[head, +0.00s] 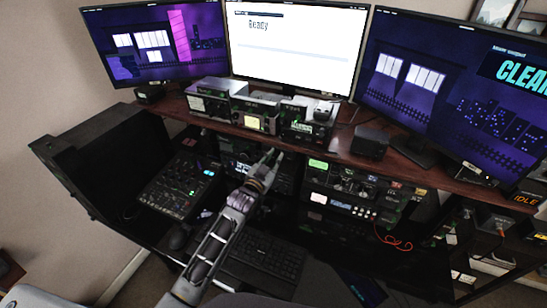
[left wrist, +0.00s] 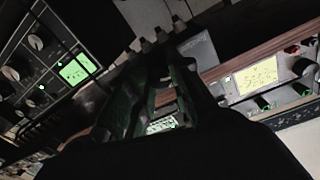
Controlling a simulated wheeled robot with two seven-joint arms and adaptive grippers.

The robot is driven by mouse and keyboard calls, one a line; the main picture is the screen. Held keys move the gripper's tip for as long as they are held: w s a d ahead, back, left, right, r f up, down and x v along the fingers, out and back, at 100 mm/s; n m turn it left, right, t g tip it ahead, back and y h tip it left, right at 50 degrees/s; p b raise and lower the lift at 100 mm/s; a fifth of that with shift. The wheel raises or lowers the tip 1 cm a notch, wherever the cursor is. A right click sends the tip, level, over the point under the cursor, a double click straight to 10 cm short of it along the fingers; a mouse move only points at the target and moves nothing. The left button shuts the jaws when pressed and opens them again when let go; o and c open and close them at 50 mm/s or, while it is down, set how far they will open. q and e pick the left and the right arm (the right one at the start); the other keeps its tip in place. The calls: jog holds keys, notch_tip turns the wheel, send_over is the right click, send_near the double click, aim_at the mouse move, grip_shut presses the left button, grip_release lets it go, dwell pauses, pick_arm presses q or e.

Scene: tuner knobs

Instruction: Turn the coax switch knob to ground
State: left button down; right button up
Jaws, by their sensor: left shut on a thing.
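My left gripper (head: 269,158) reaches up from below to the gear just under the front edge of the wooden shelf. In the left wrist view its dark green fingers (left wrist: 165,75) are closed in on a small part at their tips. I take that part to be the coax switch knob, but the fingers hide it and its pointer. The switch's markings cannot be read in either view. My right gripper is not in view.
Radio units with a yellow display (head: 253,123) stand on the shelf (head: 395,172) above the gripper. A rack unit (head: 345,205) is to its right, a mixer (head: 180,186) to its left. A keyboard (head: 265,254) lies below. Three monitors stand behind.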

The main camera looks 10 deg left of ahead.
pick_arm(q)
jog(key=shift+f+n, duration=0.1)
jog(key=shift+n, duration=0.5)
jog(key=c, duration=1.2)
grip_release()
jog(key=shift+c, duration=0.2)
jog(key=shift+s, duration=0.2)
jog(key=v, duration=1.1)
jog(key=shift+s, duration=0.3)
jog(key=shift+a, duration=0.1)
